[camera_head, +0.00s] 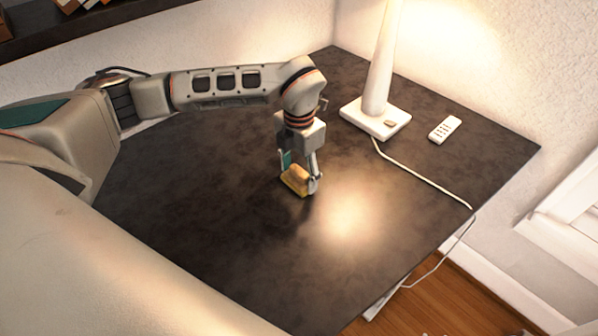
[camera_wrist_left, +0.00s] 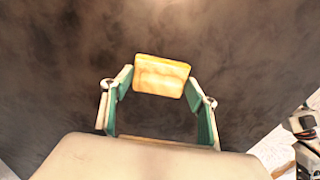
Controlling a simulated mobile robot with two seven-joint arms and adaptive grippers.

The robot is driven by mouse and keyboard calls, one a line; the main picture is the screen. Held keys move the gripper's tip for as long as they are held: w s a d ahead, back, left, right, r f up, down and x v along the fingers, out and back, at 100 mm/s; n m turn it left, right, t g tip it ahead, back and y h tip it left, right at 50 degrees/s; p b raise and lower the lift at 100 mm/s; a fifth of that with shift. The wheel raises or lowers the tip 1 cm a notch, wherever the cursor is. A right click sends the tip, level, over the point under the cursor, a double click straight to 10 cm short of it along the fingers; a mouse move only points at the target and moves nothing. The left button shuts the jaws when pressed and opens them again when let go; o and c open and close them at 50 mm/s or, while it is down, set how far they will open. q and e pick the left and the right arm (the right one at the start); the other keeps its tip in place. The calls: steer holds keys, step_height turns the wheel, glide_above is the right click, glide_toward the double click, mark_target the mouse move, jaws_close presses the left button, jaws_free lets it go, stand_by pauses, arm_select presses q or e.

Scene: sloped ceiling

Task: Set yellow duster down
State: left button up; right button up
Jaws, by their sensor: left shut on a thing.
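The yellow duster (camera_head: 296,181) is a small block with a tan upper part and a yellow lower part, low over the dark table (camera_head: 190,220). My left gripper (camera_head: 298,178) points down and is shut on the duster. In the left wrist view the duster (camera_wrist_left: 162,75) sits between the two fingertips of the left gripper (camera_wrist_left: 160,88), with the dark tabletop behind it. I cannot tell whether its underside touches the table.
A white lamp (camera_head: 375,118) stands at the back of the table, with a white remote (camera_head: 444,129) to its right. The lamp's cord (camera_head: 425,178) runs over the right edge. The table around the duster is clear.

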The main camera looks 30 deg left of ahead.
mark_target(299, 171)
arm_select(q)
steer(key=shift+f, duration=0.15)
steer(key=o, duration=1)
step_height(299, 171, up, 12)
steer(key=shift+r+p, duration=0.2)
steer(key=shift+p, duration=0.1)
